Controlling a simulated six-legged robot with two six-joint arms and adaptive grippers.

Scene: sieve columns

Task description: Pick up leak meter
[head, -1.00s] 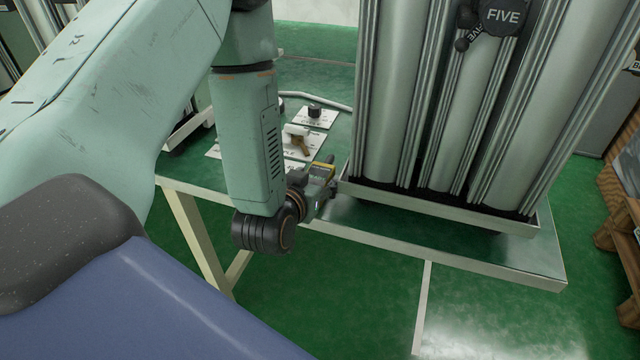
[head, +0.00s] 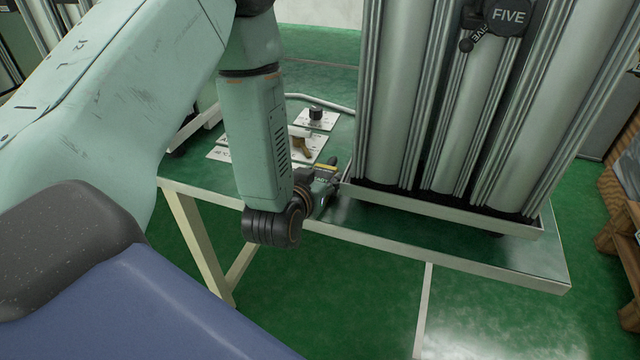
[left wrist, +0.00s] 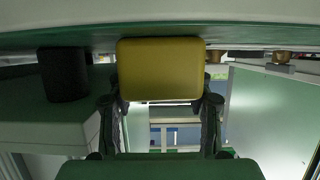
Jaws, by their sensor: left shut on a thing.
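The leak meter appears to be the yellow block (left wrist: 160,68) in the left wrist view, held between the two dark fingers of my left gripper (left wrist: 160,102). In the head view my left gripper (head: 324,182) is at the front edge of the green table, left of the tall metal columns. Only a small yellow part of the meter (head: 329,166) shows there; the wrist and gripper hide the rest. I cannot tell whether the meter touches the tabletop. My right gripper is not in view.
The columns (head: 455,110) stand in a pale tray (head: 440,212) close to the gripper's right. White plates, one with a black knob (head: 316,113) and one with a brass-coloured fitting (head: 302,146), lie behind the gripper. Bare table (head: 500,255) shows in front of the tray.

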